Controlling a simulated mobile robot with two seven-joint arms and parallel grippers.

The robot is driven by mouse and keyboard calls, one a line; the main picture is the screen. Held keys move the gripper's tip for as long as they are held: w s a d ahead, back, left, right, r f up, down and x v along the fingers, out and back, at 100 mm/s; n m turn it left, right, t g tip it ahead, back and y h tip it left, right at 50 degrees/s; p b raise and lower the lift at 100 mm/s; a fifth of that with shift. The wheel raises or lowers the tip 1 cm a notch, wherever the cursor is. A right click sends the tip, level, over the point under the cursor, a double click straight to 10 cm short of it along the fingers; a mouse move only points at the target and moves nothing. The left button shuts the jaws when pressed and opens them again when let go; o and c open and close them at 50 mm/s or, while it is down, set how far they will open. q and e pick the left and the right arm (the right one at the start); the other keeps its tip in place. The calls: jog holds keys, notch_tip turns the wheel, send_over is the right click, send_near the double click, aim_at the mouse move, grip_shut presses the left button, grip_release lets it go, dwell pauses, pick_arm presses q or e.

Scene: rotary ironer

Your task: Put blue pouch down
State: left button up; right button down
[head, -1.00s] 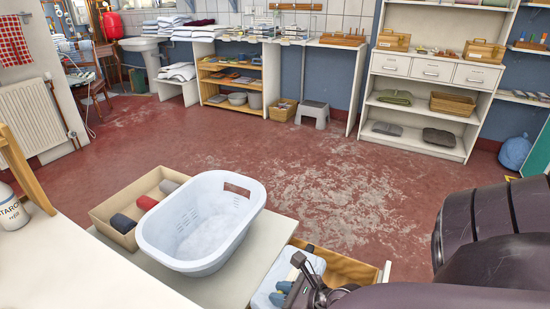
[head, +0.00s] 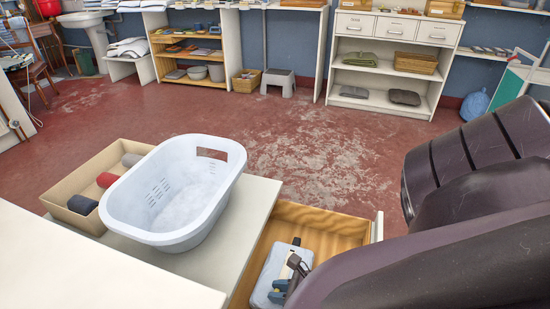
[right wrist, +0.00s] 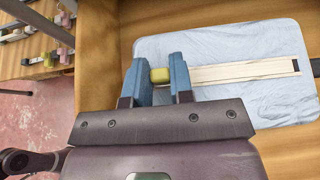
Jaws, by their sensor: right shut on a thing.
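The blue pouch (head: 262,285) is a flat, pale blue piece with a cream strip, dark at one end, across its top. My right gripper (head: 284,289) is over the open wooden drawer (head: 312,227), with the pouch low inside it. In the right wrist view, the blue fingers (right wrist: 159,78) close on a small yellow-green tab (right wrist: 160,75) at the strip's near end, and the pouch (right wrist: 225,48) spreads out beyond them. I cannot tell whether the pouch touches the drawer floor. My left gripper is out of view.
A white laundry basket (head: 207,185) stands on the pale worktop (head: 250,215) left of the drawer. A cardboard box (head: 82,168) with rolled cloths is beside it. White shelves (head: 385,75) stand against the back wall. The red floor (head: 300,150) between is clear.

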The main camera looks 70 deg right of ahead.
notch_tip(320, 180, down, 2)
jog(key=shift+s+f+b, duration=0.1)
jog(key=shift+f+b, duration=0.1)
jog(key=shift+b, duration=0.2)
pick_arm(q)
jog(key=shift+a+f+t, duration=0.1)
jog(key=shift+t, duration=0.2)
pick_arm(e)
jog(key=shift+r, duration=0.1)
jog(key=shift+f, duration=0.2)
jog(key=c, duration=1)
grip_release()
jog(key=shift+r, duration=0.1)
jog(key=shift+r, duration=0.1)
